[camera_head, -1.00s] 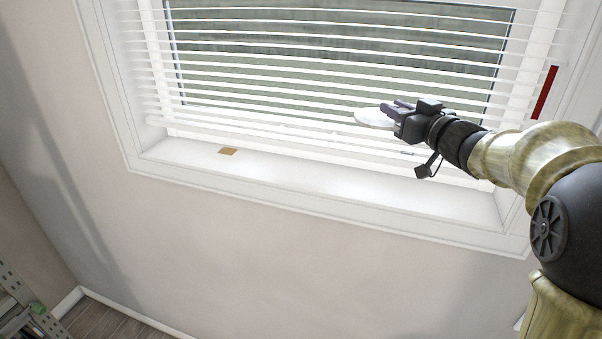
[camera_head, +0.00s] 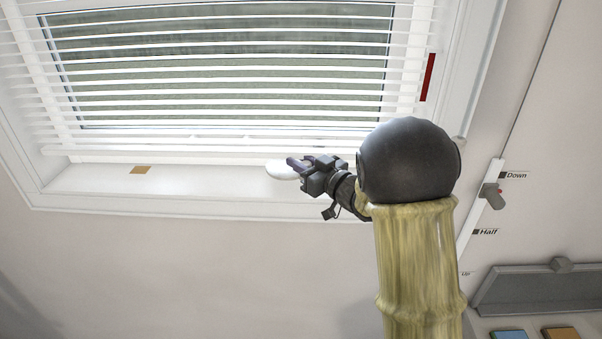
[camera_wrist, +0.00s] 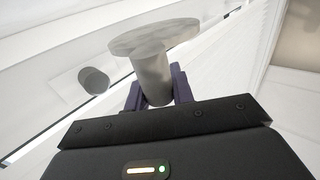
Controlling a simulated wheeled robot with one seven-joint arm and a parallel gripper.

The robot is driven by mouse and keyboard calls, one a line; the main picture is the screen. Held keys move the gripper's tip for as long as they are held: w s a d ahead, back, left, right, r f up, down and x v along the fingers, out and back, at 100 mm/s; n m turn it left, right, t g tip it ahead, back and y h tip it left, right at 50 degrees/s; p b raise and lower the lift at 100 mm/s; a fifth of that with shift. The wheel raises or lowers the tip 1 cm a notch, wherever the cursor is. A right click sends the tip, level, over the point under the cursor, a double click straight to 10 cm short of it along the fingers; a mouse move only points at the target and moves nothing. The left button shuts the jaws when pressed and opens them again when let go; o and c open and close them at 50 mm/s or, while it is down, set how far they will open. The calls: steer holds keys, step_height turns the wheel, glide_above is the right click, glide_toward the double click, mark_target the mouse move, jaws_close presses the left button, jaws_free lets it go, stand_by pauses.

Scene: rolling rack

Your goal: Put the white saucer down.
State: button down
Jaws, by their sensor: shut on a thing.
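The white saucer (camera_head: 281,169) is at the tip of my gripper (camera_head: 298,166) in the head view, in front of the window sill. In the wrist view the saucer (camera_wrist: 152,38) shows as a pale disc with a thick stem below it. My gripper (camera_wrist: 160,88) has its purple fingers on both sides of that stem and is shut on it. In the head view the saucer overlaps the sill (camera_head: 215,186); I cannot tell whether it touches it. Part of the stem is hidden by the fingers and the gripper body.
A tan square (camera_head: 141,170) lies on the left part of the sill. White blinds (camera_head: 225,143) hang over the window behind the saucer. A wall slider (camera_head: 491,196) marked Down and Half is at right. A grey shelf (camera_head: 535,290) is at lower right. A grey round knob (camera_wrist: 93,80) shows left in the wrist view.

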steer(key=shift+f+p, duration=0.7)
steer(key=shift+f, duration=1.25)
steer(key=shift+s, duration=0.1)
steer(key=shift+f, duration=0.15)
steer(key=c, duration=1.2)
jaws_free()
steer(key=shift+w, duration=0.2)
steer(key=shift+d, duration=0.15)
